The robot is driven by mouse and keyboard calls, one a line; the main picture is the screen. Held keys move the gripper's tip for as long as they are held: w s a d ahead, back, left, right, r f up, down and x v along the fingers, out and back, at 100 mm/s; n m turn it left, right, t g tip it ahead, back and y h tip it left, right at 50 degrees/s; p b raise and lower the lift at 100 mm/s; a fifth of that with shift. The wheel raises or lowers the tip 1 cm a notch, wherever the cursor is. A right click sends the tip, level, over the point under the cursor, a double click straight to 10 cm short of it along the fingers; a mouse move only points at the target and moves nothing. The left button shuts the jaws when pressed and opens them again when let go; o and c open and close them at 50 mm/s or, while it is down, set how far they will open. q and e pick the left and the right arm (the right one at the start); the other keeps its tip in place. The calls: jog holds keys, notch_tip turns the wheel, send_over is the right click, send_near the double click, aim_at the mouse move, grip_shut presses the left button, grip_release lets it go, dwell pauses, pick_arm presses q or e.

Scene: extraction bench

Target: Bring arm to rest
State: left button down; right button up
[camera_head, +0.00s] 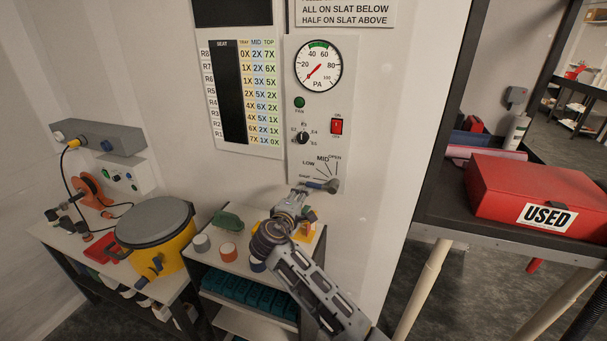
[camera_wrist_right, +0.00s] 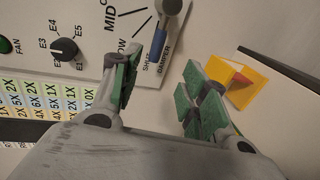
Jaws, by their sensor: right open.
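My right arm (camera_head: 315,290) comes in from the lower right in the head view. Its gripper (camera_head: 303,203) is in front of the wall panel, just below the damper lever (camera_head: 322,186). In the right wrist view the gripper (camera_wrist_right: 160,92) is open, with its green-padded fingers apart and nothing between them. The blue-handled damper lever (camera_wrist_right: 158,42) stands just beyond the left finger; whether they touch cannot be told. My left gripper is not in view.
A yellow drum with a grey lid (camera_head: 155,222) stands on the left bench. A small shelf with jars and a yellow holder (camera_wrist_right: 232,82) lies below the gripper. A red USED box (camera_head: 540,190) sits on the right table. The control panel (camera_head: 318,110) is behind the gripper.

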jog(key=s+d+f+m+g+y, duration=0.2)
jog(key=s+d+f+m+g, duration=0.5)
jog(key=s+d+f, duration=0.75)
jog(key=s+d+f+m+g+y, duration=0.25)
jog(key=s+d, duration=0.25)
jog(key=s, duration=0.7)
jog(key=s+d+f+m+g+y, duration=0.1)
jog(key=s+d+f+m+g, duration=0.25)
jog(key=s, duration=0.75)
notch_tip(320, 180, down, 33)
jog(key=s+d, duration=0.2)
jog(key=s, duration=0.1)
jog(key=s+d+f, duration=0.1)
jog(key=s+f, duration=0.9)
jog(key=s, duration=0.1)
jog(key=s+d+f+n, duration=0.1)
jog(key=s+d+f, duration=0.1)
jog(key=s+f, duration=0.7)
jog(key=shift+s+d+f+g+h, duration=0.3)
jog(key=shift+s+f+g+h, duration=0.1)
jog(key=shift+s, duration=0.55)
